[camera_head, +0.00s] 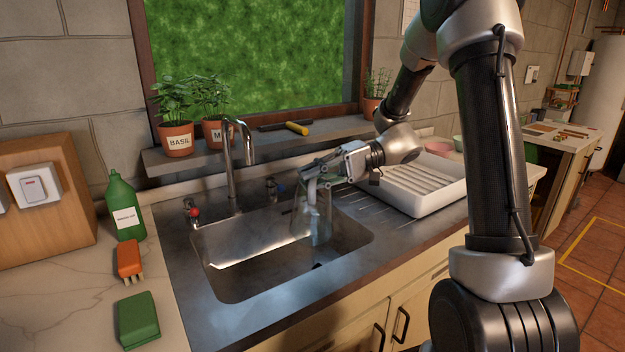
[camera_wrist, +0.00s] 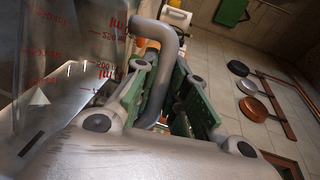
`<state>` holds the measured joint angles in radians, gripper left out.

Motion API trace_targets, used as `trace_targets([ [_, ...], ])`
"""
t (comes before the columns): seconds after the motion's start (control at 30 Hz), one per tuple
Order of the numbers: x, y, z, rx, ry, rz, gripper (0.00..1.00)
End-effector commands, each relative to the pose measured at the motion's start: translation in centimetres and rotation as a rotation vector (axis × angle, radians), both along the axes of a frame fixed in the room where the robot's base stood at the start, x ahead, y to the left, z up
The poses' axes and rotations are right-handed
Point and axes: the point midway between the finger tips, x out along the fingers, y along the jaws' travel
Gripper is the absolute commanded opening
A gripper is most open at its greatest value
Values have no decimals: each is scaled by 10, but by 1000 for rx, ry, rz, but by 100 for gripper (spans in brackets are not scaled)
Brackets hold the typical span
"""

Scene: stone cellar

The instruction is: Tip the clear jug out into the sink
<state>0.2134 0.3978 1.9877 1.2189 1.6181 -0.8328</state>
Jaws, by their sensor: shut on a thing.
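The clear jug (camera_head: 314,222) hangs over the right part of the sink (camera_head: 232,286), roughly upright as far as the view shows. In the wrist view its see-through wall with red measuring marks (camera_wrist: 60,60) fills the left side. My gripper (camera_head: 318,178) comes in from the right and is shut on the jug's grey handle, which shows between the green finger pads (camera_wrist: 160,100). I cannot tell from these views how much liquid is in the jug.
A tap (camera_head: 233,160) stands behind the sink, left of the jug. A white drying tray (camera_head: 412,190) lies right of the sink. A green bottle (camera_head: 125,208), an orange brush (camera_head: 129,260) and a green sponge (camera_head: 138,320) are on the left counter. Potted herbs (camera_head: 176,135) stand on the sill.

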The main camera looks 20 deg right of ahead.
Motion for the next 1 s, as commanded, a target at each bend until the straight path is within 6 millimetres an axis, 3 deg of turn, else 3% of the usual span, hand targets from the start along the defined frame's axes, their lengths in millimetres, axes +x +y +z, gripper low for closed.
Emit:
trace_targets([
  [0.53, 8, -3, 4, 18, 56, 1, 0],
  [1.0, -6, 2, -4, -15, -44, 0, 0],
])
